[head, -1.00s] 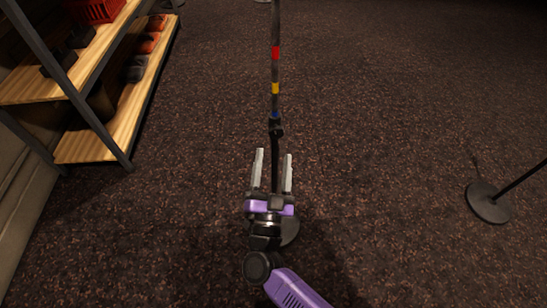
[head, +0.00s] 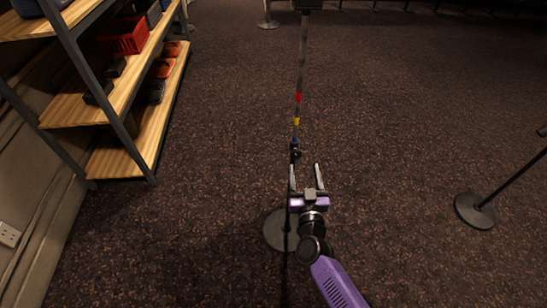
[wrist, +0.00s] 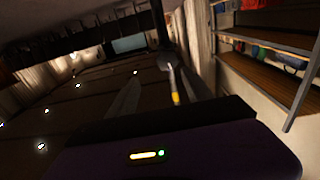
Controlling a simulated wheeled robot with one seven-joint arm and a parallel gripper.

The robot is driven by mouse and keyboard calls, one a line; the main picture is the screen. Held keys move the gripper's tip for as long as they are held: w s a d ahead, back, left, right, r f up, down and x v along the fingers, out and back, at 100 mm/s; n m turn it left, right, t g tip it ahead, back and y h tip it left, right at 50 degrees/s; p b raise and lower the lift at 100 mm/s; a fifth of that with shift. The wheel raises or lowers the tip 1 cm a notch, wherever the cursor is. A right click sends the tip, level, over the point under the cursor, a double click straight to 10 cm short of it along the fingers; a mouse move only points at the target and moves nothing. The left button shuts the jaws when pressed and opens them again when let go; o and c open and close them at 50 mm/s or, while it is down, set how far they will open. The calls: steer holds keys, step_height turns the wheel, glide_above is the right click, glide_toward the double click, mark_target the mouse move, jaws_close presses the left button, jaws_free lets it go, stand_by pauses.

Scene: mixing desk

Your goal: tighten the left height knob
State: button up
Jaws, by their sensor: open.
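A thin upright stand pole (head: 302,65) with red, yellow and blue bands rises from a round dark base (head: 279,231) in the head view. The dark height knob and its collar (head: 295,151) sit just below the blue band. My gripper (head: 304,168) is open and empty, its two pale fingers pointing up the picture, just below the knob in the picture. The left finger overlaps the lower pole, and the right finger is to the right of it. In the dim wrist view the pole's yellow band (wrist: 175,98) shows ahead; the knob is hard to make out.
A wooden shelf rack (head: 110,130) with a red crate (head: 123,36) and shoes stands at the left. A second stand has a round base (head: 476,211) at the right. Another small base (head: 268,25) is far back. The carpet between is clear.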

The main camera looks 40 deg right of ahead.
mark_target(297, 156)
steer(key=shift+n+y, duration=0.3)
steer(key=shift+n, duration=0.1)
steer(key=x, duration=0.5)
steer(key=a+b+x, duration=0.1)
steer(key=x, duration=0.1)
steer(key=shift+w+d+f, duration=0.15)
steer(key=shift+w+f, duration=0.15)
steer(key=shift+w, duration=0.4)
steer(key=shift+c, duration=0.5)
jaws_close()
steer(key=shift+m, duration=1.6)
steer(key=shift+o, duration=0.5)
jaws_free()
